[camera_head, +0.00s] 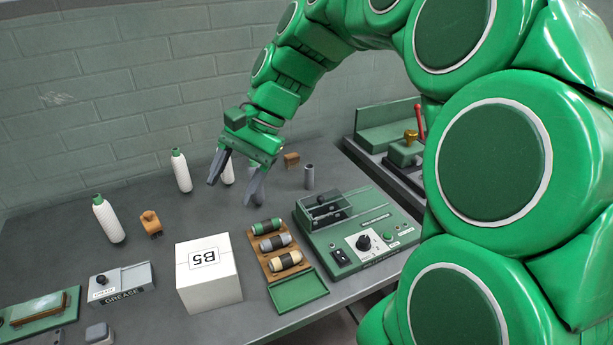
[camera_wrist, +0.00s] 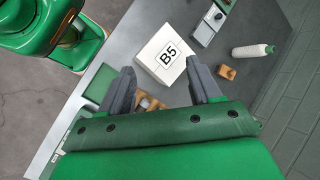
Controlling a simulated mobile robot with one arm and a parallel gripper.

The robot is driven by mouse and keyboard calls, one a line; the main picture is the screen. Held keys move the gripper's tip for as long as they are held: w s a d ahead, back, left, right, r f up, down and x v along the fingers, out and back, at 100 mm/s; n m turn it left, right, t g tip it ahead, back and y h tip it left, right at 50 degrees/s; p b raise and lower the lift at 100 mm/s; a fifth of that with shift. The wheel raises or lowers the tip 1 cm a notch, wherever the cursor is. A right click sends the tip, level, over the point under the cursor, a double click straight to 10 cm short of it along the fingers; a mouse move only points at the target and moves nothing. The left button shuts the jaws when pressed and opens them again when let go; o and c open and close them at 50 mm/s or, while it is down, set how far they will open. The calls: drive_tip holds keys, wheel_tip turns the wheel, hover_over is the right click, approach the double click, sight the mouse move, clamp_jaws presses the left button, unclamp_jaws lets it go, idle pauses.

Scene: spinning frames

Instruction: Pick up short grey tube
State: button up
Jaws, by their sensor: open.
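A short grey tube (camera_head: 309,177) stands upright on the grey table in the head view, near the back and just behind the green control device. It does not show in the wrist view. My gripper (camera_head: 236,188) is to the left of the tube, above the table, with its two dark fingers spread and pointing down. In the wrist view my gripper (camera_wrist: 160,70) is open with nothing held between the fingers. A white bottle is partly hidden behind the fingers in the head view.
A green control device (camera_head: 345,244) stands in front of the tube. A white B5 box (camera_head: 208,274), a wooden tray (camera_head: 253,240) with spools, white bottles (camera_head: 181,171) and small wooden pieces (camera_head: 292,159) stand around. A brick wall rises behind.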

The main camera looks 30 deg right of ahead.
drive_tip(key=w+d+m+t+y, duration=0.2)
drive_tip(key=w+d+m, duration=0.3)
drive_tip(key=w, duration=0.4)
drive_tip(key=w+d+m+t+y, duration=0.2)
drive_tip(key=w+d+m, duration=0.1)
drive_tip(key=w+d, duration=0.55)
drive_tip(key=w+d+f+m+t, duration=0.2)
drive_tip(key=w+d+m, duration=0.1)
drive_tip(key=d, duration=0.4)
drive_tip(key=w+d+f+m+t, duration=0.1)
drive_tip(key=w+d+f+m, duration=0.15)
drive_tip(key=d, duration=0.35)
drive_tip(key=w+d+f+m+t, duration=0.2)
drive_tip(key=w+d+m, duration=0.1)
drive_tip(key=d, duration=0.4)
approach(303, 187)
drive_tip(key=r, duration=0.1)
drive_tip(key=w+a+r, duration=0.1)
drive_tip(key=r, duration=0.1)
drive_tip(key=shift+w+a, duration=0.15)
drive_tip(key=shift+w+a+f, duration=0.1)
drive_tip(key=shift+a+f, duration=0.05)
drive_tip(key=shift+g, duration=0.3)
drive_tip(key=shift+r+x, duration=0.2)
drive_tip(key=shift+x, duration=3.5)
drive_tip(key=shift+w+a, duration=0.1)
